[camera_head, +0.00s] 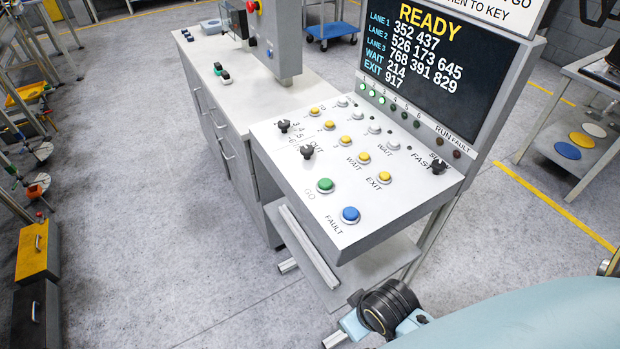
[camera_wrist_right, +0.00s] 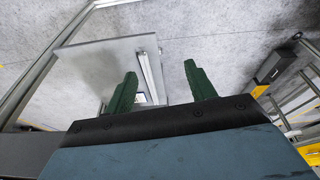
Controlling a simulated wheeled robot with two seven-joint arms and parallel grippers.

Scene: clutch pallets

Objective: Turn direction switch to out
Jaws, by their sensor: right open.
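The control panel (camera_head: 330,215) stands in the middle of the head view. A black knob (camera_head: 307,151) at its left side has the label OUT beside it and seems to be the direction switch. Which way it points is too small to tell. Another black knob (camera_head: 283,126) sits behind it, beside small numbers. In the wrist view my right gripper (camera_wrist_right: 158,85) is open and empty, its two green fingers wide apart. In the head view my right arm is low at the lower right, in front of and below the panel. My left gripper is out of view.
The panel also has yellow, white, green (camera_head: 325,185) and blue (camera_head: 350,215) buttons and a FAST knob (camera_head: 438,167) at the right. A screen (camera_head: 430,60) reading READY rises behind. A grey lower shelf (camera_head: 375,255) juts out under the panel.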

